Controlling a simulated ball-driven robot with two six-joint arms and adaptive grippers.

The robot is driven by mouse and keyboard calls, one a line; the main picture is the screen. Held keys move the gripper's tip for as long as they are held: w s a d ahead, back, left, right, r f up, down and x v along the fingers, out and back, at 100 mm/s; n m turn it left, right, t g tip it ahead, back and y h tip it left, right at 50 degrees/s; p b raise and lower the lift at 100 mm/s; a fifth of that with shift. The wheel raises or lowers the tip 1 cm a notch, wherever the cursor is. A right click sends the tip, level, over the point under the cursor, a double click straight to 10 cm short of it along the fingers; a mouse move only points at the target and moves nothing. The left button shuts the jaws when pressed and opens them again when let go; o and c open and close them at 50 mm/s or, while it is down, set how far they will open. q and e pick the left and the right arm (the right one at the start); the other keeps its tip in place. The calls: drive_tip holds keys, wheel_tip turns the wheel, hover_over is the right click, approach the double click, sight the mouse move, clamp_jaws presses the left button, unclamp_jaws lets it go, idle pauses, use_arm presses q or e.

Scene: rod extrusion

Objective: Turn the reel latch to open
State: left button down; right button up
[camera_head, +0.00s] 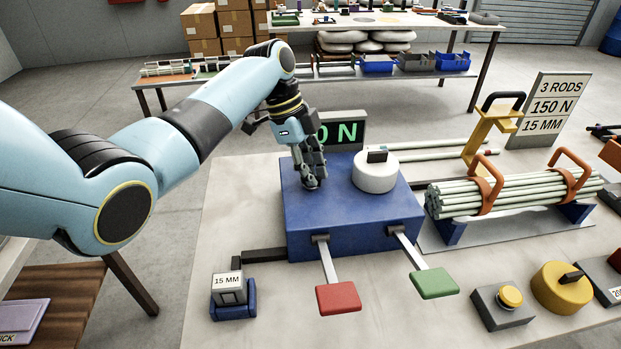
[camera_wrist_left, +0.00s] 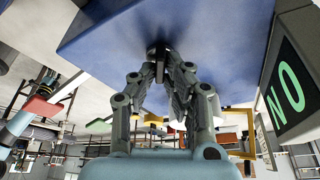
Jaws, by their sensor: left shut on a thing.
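A blue box (camera_head: 335,222) stands on the pale table. My left gripper (camera_head: 311,184) points down at the left part of its top, its fingers shut. In the left wrist view my left gripper (camera_wrist_left: 160,62) closes on a small dark part (camera_wrist_left: 157,48) on the blue surface, apparently the reel latch. The fingers hide most of it, so its turn angle cannot be told. To its right on the box sits a white round knob (camera_head: 375,178) with a black grip. My right gripper is not in view.
A red paddle (camera_head: 338,297) and a green paddle (camera_head: 434,283) stick out from the box front. A green-lettered display (camera_head: 350,132) stands behind it. A bundle of rods (camera_head: 515,192) lies right. A yellow knob (camera_head: 561,288) and a 15 MM block (camera_head: 229,289) are near the front.

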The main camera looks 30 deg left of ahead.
use_arm(q)
drive_tip(key=shift+s+f, duration=0.15)
drive_tip(key=shift+m+g, duration=0.4)
drive_tip(key=shift+m, duration=0.7)
drive_tip(key=shift+b, duration=0.3)
drive_tip(key=shift+m+g+b, duration=0.3)
drive_tip(key=shift+m, duration=0.7)
drive_tip(key=shift+f+m+g+b, duration=0.1)
drive_tip(key=shift+m+g+b, duration=0.25)
drive_tip(key=shift+m, duration=0.75)
